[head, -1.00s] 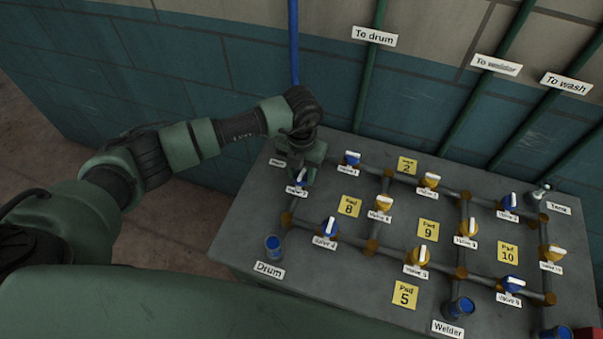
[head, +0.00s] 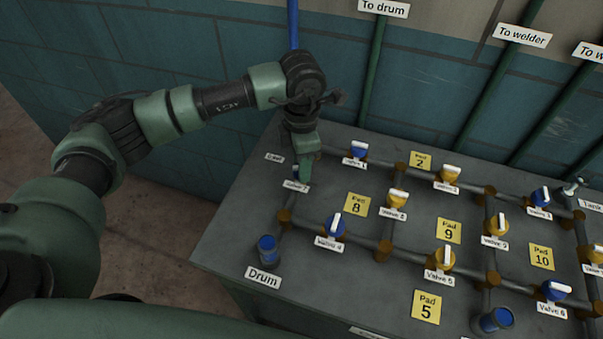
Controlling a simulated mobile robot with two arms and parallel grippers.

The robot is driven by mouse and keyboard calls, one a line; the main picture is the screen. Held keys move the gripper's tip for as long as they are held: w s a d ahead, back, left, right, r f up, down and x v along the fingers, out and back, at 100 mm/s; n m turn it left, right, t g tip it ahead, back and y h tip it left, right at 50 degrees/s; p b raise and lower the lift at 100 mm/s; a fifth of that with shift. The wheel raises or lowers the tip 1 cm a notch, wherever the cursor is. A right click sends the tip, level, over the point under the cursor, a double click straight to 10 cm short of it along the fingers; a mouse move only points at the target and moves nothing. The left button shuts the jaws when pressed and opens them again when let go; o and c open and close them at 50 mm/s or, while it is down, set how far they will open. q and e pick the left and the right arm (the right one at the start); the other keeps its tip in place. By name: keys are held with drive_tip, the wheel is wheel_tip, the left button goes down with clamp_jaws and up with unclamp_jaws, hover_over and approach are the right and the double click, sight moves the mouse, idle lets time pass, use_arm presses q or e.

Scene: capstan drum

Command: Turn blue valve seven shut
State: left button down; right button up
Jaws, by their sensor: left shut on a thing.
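Blue valve seven (head: 295,171) sits on the left pipe run of the grey bench, above a small label that seems to read Valve 7. Only a bit of its blue body shows; its handle is mostly hidden by my left gripper (head: 304,173). The left gripper reaches down from above and is shut on the valve's handle. How far the handle is turned cannot be seen. My right gripper is not in view.
A blue drum port (head: 267,249) is at the front left. The tiled wall (head: 180,60) and a blue vertical pipe (head: 293,22) are behind.

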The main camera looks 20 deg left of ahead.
use_arm(q)
drive_tip(key=m+b, duration=0.3)
drive_tip(key=b, duration=0.1)
drive_tip(key=shift+f, duration=0.2)
drive_tip(key=m+b, duration=0.2)
drive_tip(key=shift+r+m, duration=0.15)
drive_tip(key=shift+m, duration=0.25)
drive_tip(key=shift+r+m+b, duration=0.1)
drive_tip(key=shift+m+b, duration=0.3)
drive_tip(key=shift+b, duration=0.1)
drive_tip(key=c, duration=0.9)
unclamp_jaws()
drive_tip(key=shift+r, duration=0.1)
wheel_tip(320, 180, up, 8)
drive_tip(key=shift+f+b, duration=0.15)
drive_tip(key=shift+b, duration=0.35)
